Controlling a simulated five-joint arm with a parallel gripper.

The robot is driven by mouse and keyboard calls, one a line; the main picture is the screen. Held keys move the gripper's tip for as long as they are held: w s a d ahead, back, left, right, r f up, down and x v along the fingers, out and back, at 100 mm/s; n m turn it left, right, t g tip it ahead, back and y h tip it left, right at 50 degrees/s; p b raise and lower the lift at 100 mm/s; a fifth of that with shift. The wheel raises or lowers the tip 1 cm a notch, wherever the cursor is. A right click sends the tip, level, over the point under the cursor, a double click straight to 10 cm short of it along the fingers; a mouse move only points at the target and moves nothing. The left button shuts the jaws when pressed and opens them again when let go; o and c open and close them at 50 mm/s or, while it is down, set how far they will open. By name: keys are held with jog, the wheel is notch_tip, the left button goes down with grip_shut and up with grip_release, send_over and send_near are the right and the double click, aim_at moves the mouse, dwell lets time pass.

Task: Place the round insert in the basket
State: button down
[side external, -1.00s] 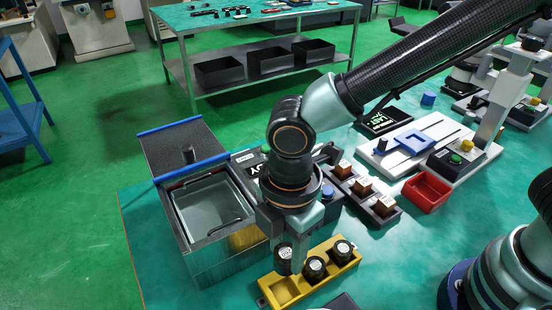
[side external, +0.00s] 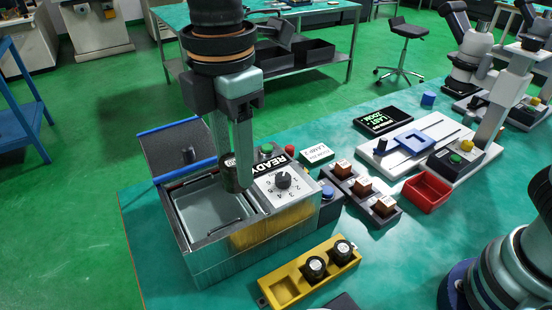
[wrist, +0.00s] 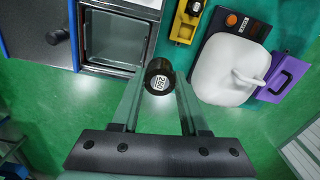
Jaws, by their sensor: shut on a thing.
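My gripper (side external: 231,185) is shut on a dark round insert (side external: 228,172), upright between the two long fingers. In the wrist view the insert (wrist: 159,77) shows a white-marked black top between the fingertips. The basket appears to be the grey inner tray (side external: 207,208) with dark handle bars, inside the open metal tank at left. In the side view the insert overlaps the tank's back right part. In the wrist view the tray (wrist: 117,40) lies beyond and left of the insert. The insert's exact height above the tank cannot be told.
A yellow holder (side external: 326,277) has two black round pieces and an empty square pocket. The tank's hinged lid (side external: 175,150) stands open behind. A control panel with a dial (side external: 282,181) adjoins the tank at right. A red bin (side external: 426,191) stands further right.

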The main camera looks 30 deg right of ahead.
jog(key=w+a+r, duration=0.2)
jog(key=w+r, duration=0.1)
jog(key=w, duration=0.4)
send_over(219, 224)
notch_tip(219, 224, down, 20)
jog(key=shift+r, duration=0.25)
jog(key=shift+f, duration=0.15)
jog(key=shift+c, duration=2.1)
grip_release()
